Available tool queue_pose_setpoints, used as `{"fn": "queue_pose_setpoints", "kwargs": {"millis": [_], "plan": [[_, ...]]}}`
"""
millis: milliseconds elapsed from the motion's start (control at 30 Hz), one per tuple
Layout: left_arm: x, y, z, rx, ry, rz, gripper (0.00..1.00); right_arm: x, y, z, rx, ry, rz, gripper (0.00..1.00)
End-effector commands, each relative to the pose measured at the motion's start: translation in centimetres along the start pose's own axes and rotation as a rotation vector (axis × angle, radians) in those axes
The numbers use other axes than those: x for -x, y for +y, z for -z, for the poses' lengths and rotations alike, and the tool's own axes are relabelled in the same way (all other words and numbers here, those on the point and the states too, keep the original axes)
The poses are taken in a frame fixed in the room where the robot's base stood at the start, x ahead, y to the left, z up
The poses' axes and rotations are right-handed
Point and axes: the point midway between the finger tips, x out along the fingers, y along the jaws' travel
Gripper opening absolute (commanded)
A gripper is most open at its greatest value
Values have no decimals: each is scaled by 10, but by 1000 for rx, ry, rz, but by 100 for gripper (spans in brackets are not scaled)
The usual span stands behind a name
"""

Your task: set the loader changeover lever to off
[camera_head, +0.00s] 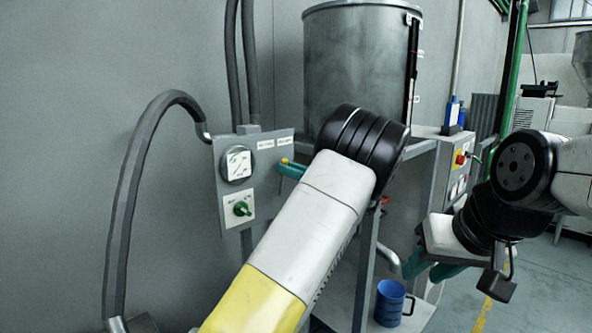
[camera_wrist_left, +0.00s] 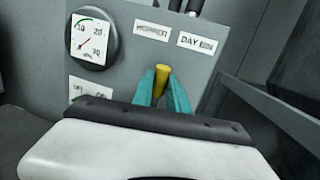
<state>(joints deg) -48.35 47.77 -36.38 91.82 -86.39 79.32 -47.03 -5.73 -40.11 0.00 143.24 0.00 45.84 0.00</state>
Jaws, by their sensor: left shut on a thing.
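The changeover lever has a yellow end (camera_wrist_left: 161,72), which sits between the teal fingers of my left gripper (camera_wrist_left: 163,88) in the left wrist view. Two labels, HOPPER (camera_wrist_left: 153,30) and one that seems to read DAY BIN (camera_wrist_left: 196,43), are above it on the grey panel (camera_wrist_left: 125,65). In the head view my left gripper (camera_head: 291,168) is at the panel's right side, shut on the lever, mostly behind my own arm. The lever's base and pivot are hidden. My right gripper (camera_head: 432,270) hangs low at the right, its teal fingers apart and nothing seen between them.
A round gauge (camera_head: 236,163) and a green knob (camera_head: 241,208) are on the panel's left. A large metal drum (camera_head: 355,60) stands behind. A control box with a red button (camera_head: 459,159) and a blue mug (camera_head: 389,303) on a low shelf are to the right.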

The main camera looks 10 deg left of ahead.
Motion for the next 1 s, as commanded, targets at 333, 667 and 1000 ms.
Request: {"fn": "queue_pose_setpoints", "kwargs": {"millis": [333,667,1000], "plan": [[0,0,0,2,0,1,37,0,0,0,0,0,0,34],[1,0,0,2,0,1,41,0,0,0,0,0,0,34],[47,-1,0,2,1,4,41,0,0,0,0,0,0,34]]}}
